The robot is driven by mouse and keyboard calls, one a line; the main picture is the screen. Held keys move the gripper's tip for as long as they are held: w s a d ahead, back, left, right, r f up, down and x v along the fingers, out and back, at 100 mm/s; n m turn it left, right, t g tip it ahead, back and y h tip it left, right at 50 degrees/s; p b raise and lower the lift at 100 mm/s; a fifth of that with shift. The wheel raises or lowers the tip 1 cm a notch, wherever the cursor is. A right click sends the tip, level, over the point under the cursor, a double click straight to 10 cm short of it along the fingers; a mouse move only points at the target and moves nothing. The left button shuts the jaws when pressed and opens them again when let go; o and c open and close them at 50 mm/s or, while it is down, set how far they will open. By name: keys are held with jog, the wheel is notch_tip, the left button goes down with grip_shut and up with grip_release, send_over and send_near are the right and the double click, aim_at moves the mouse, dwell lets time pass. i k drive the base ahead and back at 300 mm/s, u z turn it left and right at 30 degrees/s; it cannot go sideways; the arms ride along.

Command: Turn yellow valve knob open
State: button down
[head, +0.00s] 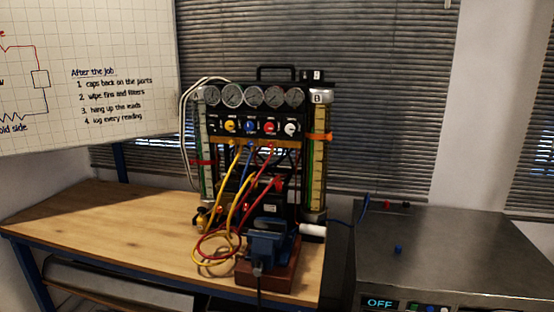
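The yellow valve knob (230,126) is on the black panel of the gauge rig (262,150), in the head view. It sits in a row of knobs below the gauges, between a dark knob on its left and a blue knob (250,127) on its right. A red knob (269,127) and a white knob (291,128) follow further right. The knob is too small for me to tell which way it points. My gripper is not in view.
Yellow, blue and red hoses (242,190) hang in front of the rig. A blue vice (268,243) stands before it on the wooden bench (120,225). The bench's left side is clear. A metal-topped unit (470,250) stands at right.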

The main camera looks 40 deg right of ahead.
aim_at(230, 126)
jog(key=u, duration=0.8)
jog(key=k, duration=0.1)
jog(key=z, duration=1.95)
jog(key=k, duration=0.9)
jog(key=u, duration=0.15)
jog(key=i, duration=0.75)
jog(key=z, duration=0.05)
